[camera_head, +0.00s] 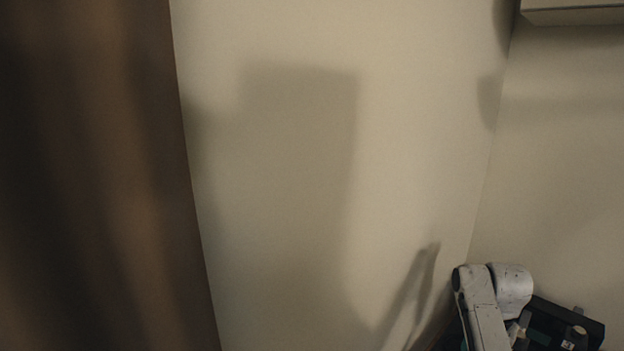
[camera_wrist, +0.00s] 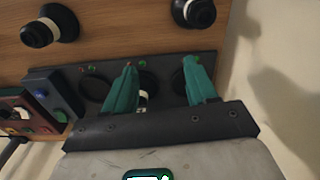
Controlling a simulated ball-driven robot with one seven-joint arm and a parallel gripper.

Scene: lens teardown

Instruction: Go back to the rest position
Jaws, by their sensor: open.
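My gripper (camera_wrist: 160,64) shows in the wrist view with its two teal fingers spread apart. It is over a dark tray (camera_wrist: 215,68) with round recesses. The gap between the fingers shows part of the tray and a small pale, shiny thing low down; I cannot tell what it is. Nothing is visibly clamped. In the head view part of my white arm shows at the bottom right corner, and the gripper cannot be made out there.
Two black cylindrical parts with white rings, one left (camera_wrist: 50,26) and one right (camera_wrist: 194,12), stand on the wooden table (camera_wrist: 120,25). A control box with coloured buttons (camera_wrist: 15,112) is at left. A pale wall (camera_wrist: 285,50) is close at right. A brown curtain-like surface (camera_head: 90,180) fills the head view's left.

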